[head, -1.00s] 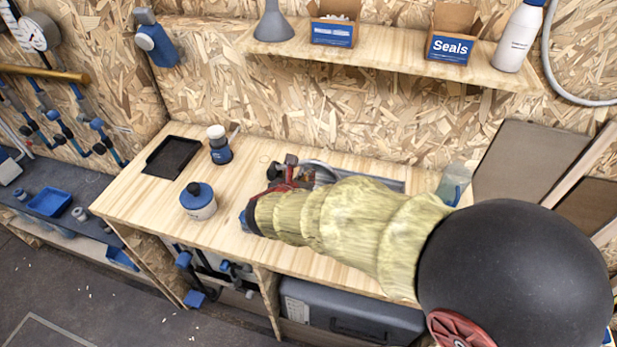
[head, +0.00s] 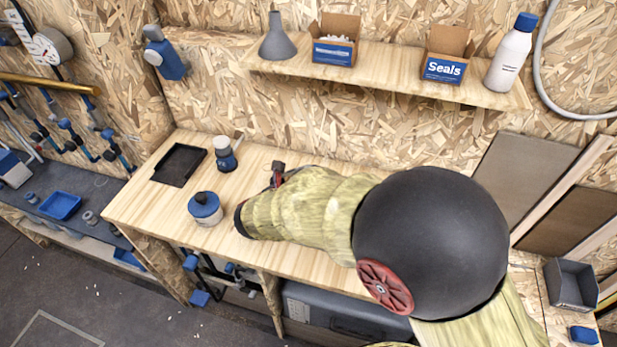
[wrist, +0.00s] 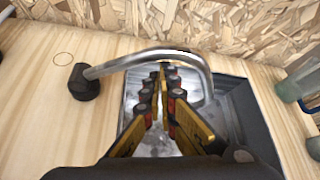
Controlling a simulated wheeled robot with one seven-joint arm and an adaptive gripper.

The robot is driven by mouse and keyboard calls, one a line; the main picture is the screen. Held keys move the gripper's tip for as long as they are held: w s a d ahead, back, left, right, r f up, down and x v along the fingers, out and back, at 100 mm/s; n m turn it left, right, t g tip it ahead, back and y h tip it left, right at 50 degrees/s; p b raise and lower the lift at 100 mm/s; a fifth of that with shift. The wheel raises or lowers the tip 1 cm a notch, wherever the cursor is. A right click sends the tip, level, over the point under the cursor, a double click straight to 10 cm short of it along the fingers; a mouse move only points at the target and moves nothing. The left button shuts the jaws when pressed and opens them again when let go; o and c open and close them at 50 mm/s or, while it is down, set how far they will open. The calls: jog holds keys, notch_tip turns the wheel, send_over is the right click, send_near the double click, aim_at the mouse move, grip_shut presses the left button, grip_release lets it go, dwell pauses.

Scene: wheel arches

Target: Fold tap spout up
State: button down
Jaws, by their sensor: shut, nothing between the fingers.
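The tap spout (wrist: 150,58) is a bent, shiny metal tube in the wrist view. It crosses above the sink (wrist: 240,112) and curves down on the right. In the head view my arm hides the spout and the sink, and only a small part of my gripper (head: 278,176) shows.
On the worktop (head: 150,212) stand a blue-lidded tub (head: 205,209), a dark bottle (head: 225,155) and a black tray (head: 180,164). A shelf (head: 395,78) with boxes and a white bottle (head: 511,52) hangs behind. A clear container (wrist: 300,85) is right of the sink.

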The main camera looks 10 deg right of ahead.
jog(key=w+a+r+n+h+p, duration=0.3)
jog(key=a+r+n+h+p, duration=0.2)
jog(key=p, duration=1.2)
jog(key=shift+a+r+n+g+p, duration=0.3)
jog(key=shift+a+r, duration=0.45)
jog(key=shift+a, duration=0.6)
jog(key=shift+w, duration=0.1)
jog(key=v, duration=1.2)
jog(key=shift+f, duration=0.1)
